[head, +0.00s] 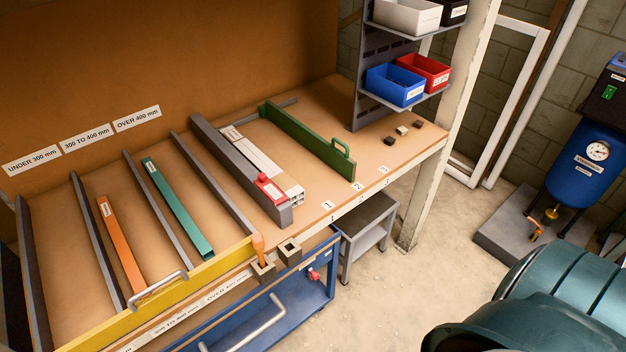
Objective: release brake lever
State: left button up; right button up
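A small red part with a pale label (313,275) sits on the front right of the blue trolley (322,293) under the workbench. It may be the brake lever, but it is too small to tell its position. A red block with a white label (270,188) lies at the near end of the grey rail and white profiles on the bench. An orange handle (258,244) stands upright in a socket at the bench's front edge. Neither of my grippers shows in the head view.
The workbench (318,188) holds an orange bar (120,246), a teal bar (178,208) and a green handled fence (310,144). A grey stand (368,225) is beside the trolley. The floor (405,290) to its right is clear. A blue gauge tank (588,165) stands right.

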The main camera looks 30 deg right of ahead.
aim_at(313, 277)
jog(key=z, duration=1.05)
